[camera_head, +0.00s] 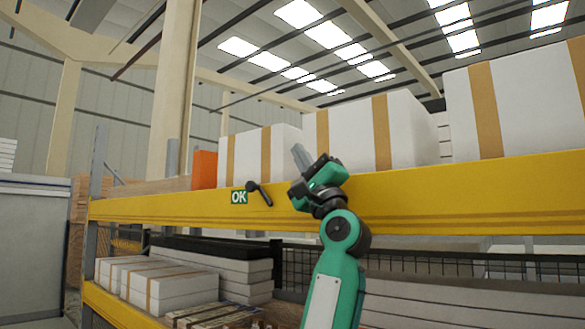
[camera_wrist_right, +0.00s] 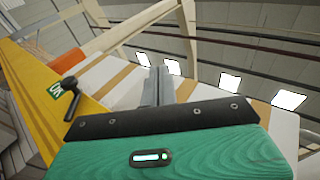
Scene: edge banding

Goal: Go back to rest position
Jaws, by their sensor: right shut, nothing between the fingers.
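My right gripper (camera_head: 300,156) is raised in front of the yellow shelf beam, its fingers pointing up and to the left. Its fingers are closed together with nothing between them. In the right wrist view the shut fingers (camera_wrist_right: 157,87) stand up in front of the white boxes. My right arm comes up from the bottom of the head view. My left gripper does not show in either view.
A yellow beam (camera_head: 420,200) crosses the rack and carries white boxes with brown bands (camera_head: 350,135). A black handle (camera_head: 259,192) and a green OK sign (camera_head: 239,197) are on the beam. An orange box (camera_head: 204,169) stands at left. More boxes (camera_head: 150,285) lie below.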

